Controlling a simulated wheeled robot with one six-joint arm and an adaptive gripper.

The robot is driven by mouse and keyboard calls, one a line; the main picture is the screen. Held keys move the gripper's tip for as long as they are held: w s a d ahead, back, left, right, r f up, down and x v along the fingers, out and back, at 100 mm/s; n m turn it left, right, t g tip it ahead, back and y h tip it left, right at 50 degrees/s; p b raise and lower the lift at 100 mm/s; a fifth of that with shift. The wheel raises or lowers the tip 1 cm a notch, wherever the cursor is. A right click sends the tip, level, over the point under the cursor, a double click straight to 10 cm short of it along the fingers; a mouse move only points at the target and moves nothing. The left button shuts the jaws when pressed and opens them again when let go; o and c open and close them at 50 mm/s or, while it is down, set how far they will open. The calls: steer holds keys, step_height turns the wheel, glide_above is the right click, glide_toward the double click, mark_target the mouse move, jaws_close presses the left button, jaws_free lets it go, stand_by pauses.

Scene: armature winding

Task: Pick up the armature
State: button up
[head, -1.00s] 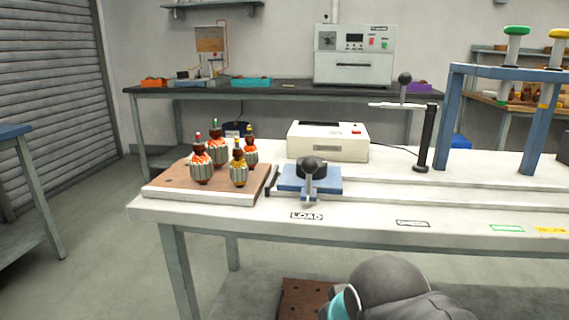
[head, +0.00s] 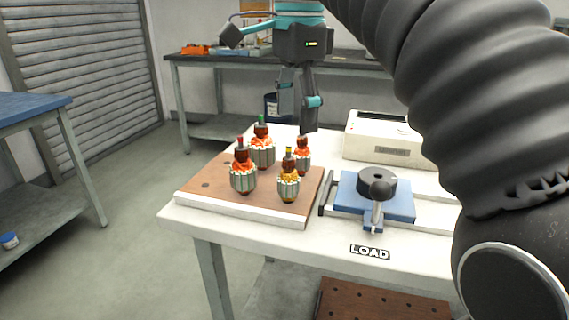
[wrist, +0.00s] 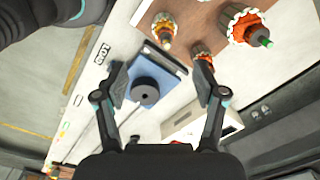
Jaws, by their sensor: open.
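Several armatures with ribbed grey cores and orange windings stand upright on a brown board (head: 205,187). One has a red tip (head: 243,178), one a green tip (head: 262,153), one a yellow tip (head: 288,187); another stands at the board's back right (head: 302,158). My gripper (head: 298,118) points down, open and empty, above the back right armature. In the wrist view my open gripper (wrist: 161,82) shows that armature (wrist: 203,54) near its right finger, with the yellow-tipped one (wrist: 164,30) and green-tipped one (wrist: 249,28) beyond. The red-tipped one is not clear there.
A blue fixture (head: 400,206) with a black round part (head: 376,181) sits right of the board, behind the LOAD label (head: 370,252). A white box machine (head: 383,138) stands behind it. My arm hides the bench's right side.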

mark_target(289, 149)
steer(key=shift+w+a+r+m, duration=0.3)
steer(key=shift+w+a+r, duration=0.15)
steer(key=shift+w+r, duration=0.1)
step_height(289, 149, down, 8)
steer(key=shift+f, duration=0.1)
steer(key=shift+s+f+b, duration=0.1)
steer(key=shift+f+b, duration=0.6)
steer(key=shift+f, duration=2)
jaws_close()
steer(key=shift+r, duration=0.15)
steer(key=shift+r, duration=0.55)
steer(key=r, duration=0.1)
steer(key=d+r+p, duration=0.1)
steer(key=r, duration=0.1)
steer(key=shift+r, duration=0.25)
steer(key=d+r, duration=0.6)
steer(key=d, duration=0.4)
steer(key=shift+d, duration=0.3)
